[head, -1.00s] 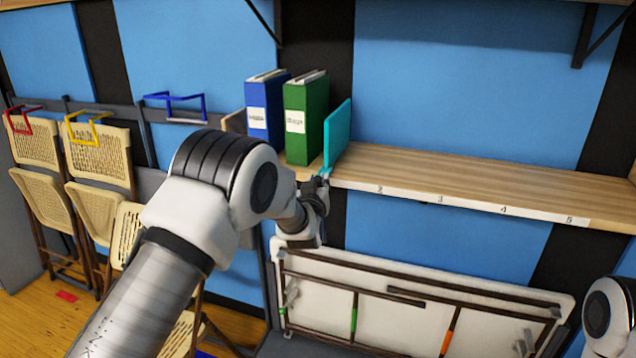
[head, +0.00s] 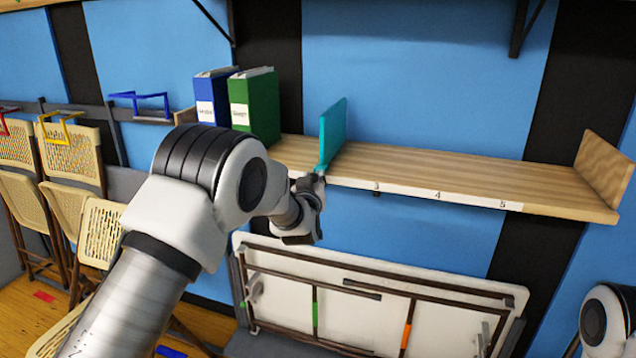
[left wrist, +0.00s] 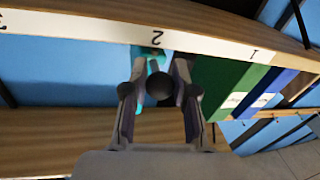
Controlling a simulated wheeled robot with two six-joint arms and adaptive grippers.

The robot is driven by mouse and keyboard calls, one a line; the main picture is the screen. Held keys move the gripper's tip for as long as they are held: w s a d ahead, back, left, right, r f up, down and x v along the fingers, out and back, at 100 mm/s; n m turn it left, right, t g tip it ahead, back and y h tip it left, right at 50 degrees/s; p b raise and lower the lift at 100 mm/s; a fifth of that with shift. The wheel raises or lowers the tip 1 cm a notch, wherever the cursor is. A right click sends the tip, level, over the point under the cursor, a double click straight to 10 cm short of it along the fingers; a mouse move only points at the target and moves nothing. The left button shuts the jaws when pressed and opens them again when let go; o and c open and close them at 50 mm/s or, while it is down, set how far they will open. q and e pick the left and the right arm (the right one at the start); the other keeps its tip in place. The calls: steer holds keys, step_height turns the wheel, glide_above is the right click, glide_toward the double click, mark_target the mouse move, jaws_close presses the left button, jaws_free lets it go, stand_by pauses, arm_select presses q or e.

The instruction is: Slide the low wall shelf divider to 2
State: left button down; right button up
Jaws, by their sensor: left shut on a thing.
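The teal divider (head: 333,135) stands upright on the low wooden wall shelf (head: 430,170), with a clear gap between it and the green binder. My left gripper (head: 316,181) is at the shelf's front edge, shut on the divider's lower front end. In the left wrist view the teal divider (left wrist: 149,53) shows between the fingers of my left gripper (left wrist: 158,68), close to the "2" mark (left wrist: 157,40) on the white label strip. In the head view my gripper hides that mark; 3, 4 and 5 show to the right. My right gripper is out of view.
A blue binder (head: 213,97) and a green binder (head: 254,105) stand left of the divider. The shelf to its right is empty up to a wooden end panel (head: 603,165). A folded table (head: 370,290) leans below; folding chairs (head: 65,190) hang at left.

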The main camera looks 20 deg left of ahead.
arm_select(q)
steer(key=shift+a, duration=0.35)
steer(key=c, duration=1)
jaws_free()
steer(key=shift+o, duration=0.5)
steer(key=shift+d, duration=0.2)
steer(key=shift+d+r, duration=0.1)
steer(key=shift+d, duration=0.2)
steer(key=shift+a, duration=0.2)
steer(key=shift+s, duration=0.3)
steer(key=s+d, duration=0.2)
steer(key=s, duration=0.9)
steer(key=shift+s, duration=0.15)
